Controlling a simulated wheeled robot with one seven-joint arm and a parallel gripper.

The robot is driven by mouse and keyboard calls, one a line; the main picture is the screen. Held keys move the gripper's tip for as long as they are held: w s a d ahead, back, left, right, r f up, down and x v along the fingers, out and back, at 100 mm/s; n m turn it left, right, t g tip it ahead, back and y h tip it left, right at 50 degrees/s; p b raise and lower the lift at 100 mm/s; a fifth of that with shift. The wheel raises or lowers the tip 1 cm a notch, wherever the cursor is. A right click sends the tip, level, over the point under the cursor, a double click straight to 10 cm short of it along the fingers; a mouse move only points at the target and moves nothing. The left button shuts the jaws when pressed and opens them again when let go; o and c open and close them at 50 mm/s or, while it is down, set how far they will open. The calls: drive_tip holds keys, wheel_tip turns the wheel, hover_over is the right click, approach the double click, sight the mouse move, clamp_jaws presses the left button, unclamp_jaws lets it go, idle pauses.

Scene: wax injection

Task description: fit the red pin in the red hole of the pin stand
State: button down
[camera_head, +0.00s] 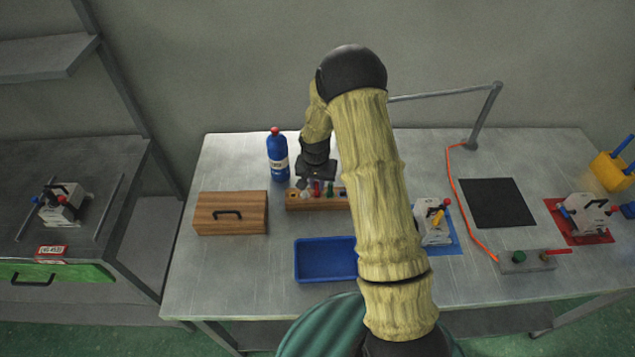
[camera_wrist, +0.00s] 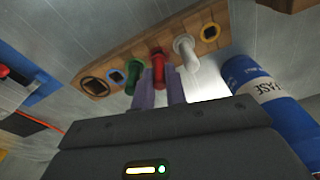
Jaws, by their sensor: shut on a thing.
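The wooden pin stand (camera_head: 296,203) lies on the table behind the blue tray; it also crosses the top of the wrist view (camera_wrist: 138,50). My gripper (camera_wrist: 161,88) points at it with two purple fingers, one on each side of the red pin (camera_wrist: 160,72), and is shut on that pin. The red pin's far end meets the stand between the green pin (camera_wrist: 132,76) and the white pin (camera_wrist: 186,52). The red hole is covered there; I cannot tell how deep the pin sits. In the head view my gripper (camera_head: 317,182) is just above the stand.
A blue bottle (camera_head: 277,160) stands close to my gripper, left of the stand. A wooden box (camera_head: 231,213) is at the left and a blue tray (camera_head: 322,262) in front. Open stand holes show a blue ring (camera_wrist: 117,77) and a yellow ring (camera_wrist: 209,32).

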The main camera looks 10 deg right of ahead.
drive_tip(key=shift+f+b, duration=0.35)
drive_tip(key=shift+f, duration=0.15)
drive_tip(key=c, duration=1.3)
unclamp_jaws()
drive_tip(key=shift+c, duration=0.2)
drive_tip(key=shift+r, duration=0.1)
wheel_tip(320, 180, up, 17)
drive_tip(key=s+b, duration=0.2)
drive_tip(key=b, duration=0.1)
drive_tip(key=shift+a, duration=0.45)
drive_tip(key=s+d+n+t, duration=0.1)
drive_tip(key=s+n, duration=0.4)
drive_tip(key=s, duration=1.6)
drive_tip(key=shift+y, duration=0.3)
